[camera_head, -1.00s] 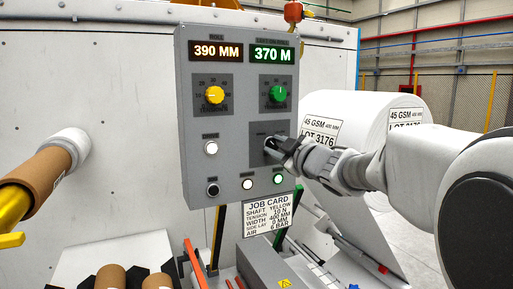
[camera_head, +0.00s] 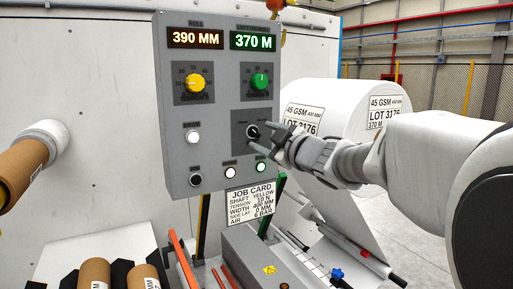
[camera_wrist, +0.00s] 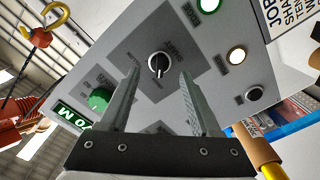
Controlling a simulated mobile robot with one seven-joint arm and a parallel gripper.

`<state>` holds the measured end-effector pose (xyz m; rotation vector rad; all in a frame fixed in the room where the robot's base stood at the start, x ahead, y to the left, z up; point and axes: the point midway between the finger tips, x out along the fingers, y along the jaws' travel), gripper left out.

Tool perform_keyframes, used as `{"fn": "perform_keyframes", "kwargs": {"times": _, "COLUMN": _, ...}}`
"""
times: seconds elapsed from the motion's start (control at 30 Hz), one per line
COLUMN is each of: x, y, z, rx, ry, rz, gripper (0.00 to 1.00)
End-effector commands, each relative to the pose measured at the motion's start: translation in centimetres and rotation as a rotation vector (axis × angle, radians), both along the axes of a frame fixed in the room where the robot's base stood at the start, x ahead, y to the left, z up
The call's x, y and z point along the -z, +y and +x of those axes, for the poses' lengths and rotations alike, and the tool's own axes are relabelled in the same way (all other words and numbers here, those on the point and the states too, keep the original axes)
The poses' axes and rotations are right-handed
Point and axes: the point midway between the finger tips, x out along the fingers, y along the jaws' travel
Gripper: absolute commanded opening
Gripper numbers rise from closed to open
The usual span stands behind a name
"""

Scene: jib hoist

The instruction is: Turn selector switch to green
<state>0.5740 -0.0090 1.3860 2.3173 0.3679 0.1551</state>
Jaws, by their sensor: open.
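The selector switch (camera_head: 253,131) is a black knob with a pale pointer mark on a dark grey plate, low on the right of the control panel (camera_head: 217,115). Its pointer seems to lean to the upper left in the head view. My gripper (camera_head: 273,139) is open and empty, just right of and in front of the switch. Its two fingers (camera_wrist: 158,78) stand apart with clear space around the knob.
A green dial (camera_head: 260,81) and a yellow dial (camera_head: 195,85) sit above the switch. A white button (camera_head: 193,137), a lit green lamp (camera_head: 261,167) and a black button (camera_head: 195,180) are nearby. A job card (camera_head: 251,202) hangs below; a large white roll (camera_head: 345,117) stands behind my arm.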

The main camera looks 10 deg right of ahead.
Motion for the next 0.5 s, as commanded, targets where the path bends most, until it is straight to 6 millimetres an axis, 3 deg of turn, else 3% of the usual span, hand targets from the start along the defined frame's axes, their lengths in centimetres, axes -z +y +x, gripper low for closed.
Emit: {"fn": "perform_keyframes", "kwargs": {"times": 0.5, "x": -0.2, "y": -3.5, "z": -10.4, "rx": 0.003, "ry": -0.003, "rz": 0.0, "gripper": 0.64}}
